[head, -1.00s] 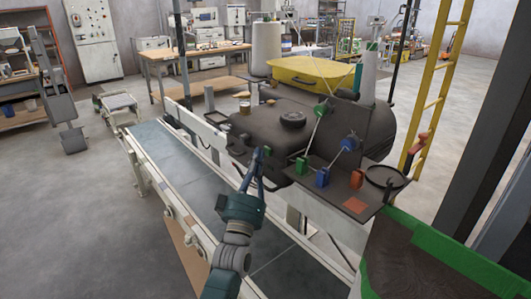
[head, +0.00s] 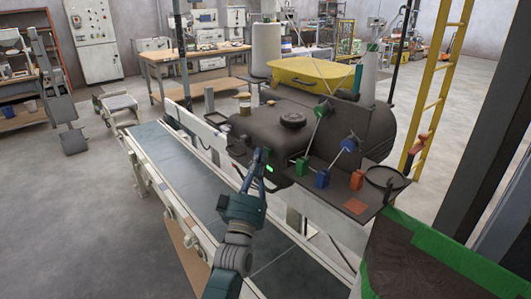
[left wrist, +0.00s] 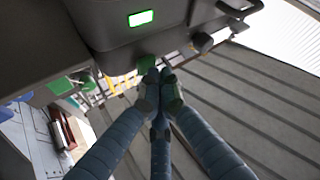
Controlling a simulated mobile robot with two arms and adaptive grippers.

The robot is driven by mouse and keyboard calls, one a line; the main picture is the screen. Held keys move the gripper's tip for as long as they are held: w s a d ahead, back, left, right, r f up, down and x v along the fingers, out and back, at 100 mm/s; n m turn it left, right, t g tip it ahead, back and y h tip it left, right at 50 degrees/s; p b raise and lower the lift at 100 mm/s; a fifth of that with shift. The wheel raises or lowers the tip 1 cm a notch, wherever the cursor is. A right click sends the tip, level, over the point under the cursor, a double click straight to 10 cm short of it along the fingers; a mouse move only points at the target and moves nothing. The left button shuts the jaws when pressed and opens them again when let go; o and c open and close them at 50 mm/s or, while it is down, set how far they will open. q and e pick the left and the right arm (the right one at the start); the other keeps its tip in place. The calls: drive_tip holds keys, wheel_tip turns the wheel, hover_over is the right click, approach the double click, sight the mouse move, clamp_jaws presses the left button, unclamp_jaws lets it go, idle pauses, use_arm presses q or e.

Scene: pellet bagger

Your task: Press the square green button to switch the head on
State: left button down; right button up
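The square green button (left wrist: 147,64) is on the underside edge of the dark machine head in the left wrist view. A lit green display (left wrist: 141,18) is on the same head above it; it also shows in the head view (head: 269,169). My left gripper (left wrist: 160,78) has its fingertips together, holding nothing, right at the button's lower right edge. I cannot tell if they touch it. In the head view my left gripper (head: 262,154) reaches up to the front of the machine head (head: 275,125) and hides the button. My right gripper is not in view.
A dark knob (left wrist: 203,42) is right of the button. Green, blue and red blocks (head: 323,179) stand on a shelf right of the head. The conveyor belt (head: 185,175) runs below. A yellow ladder (head: 436,90) stands at the right.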

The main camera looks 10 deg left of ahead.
use_arm(q)
drive_tip(key=shift+s+a, duration=0.4)
drive_tip(key=shift+s, duration=0.2)
drive_tip(key=shift+p, duration=0.35)
drive_tip(key=s+a+p, duration=0.1)
drive_tip(key=s+a, duration=0.1)
drive_tip(key=s+a+p, duration=0.1)
drive_tip(key=s, duration=0.1)
drive_tip(key=shift+s+a, duration=0.35)
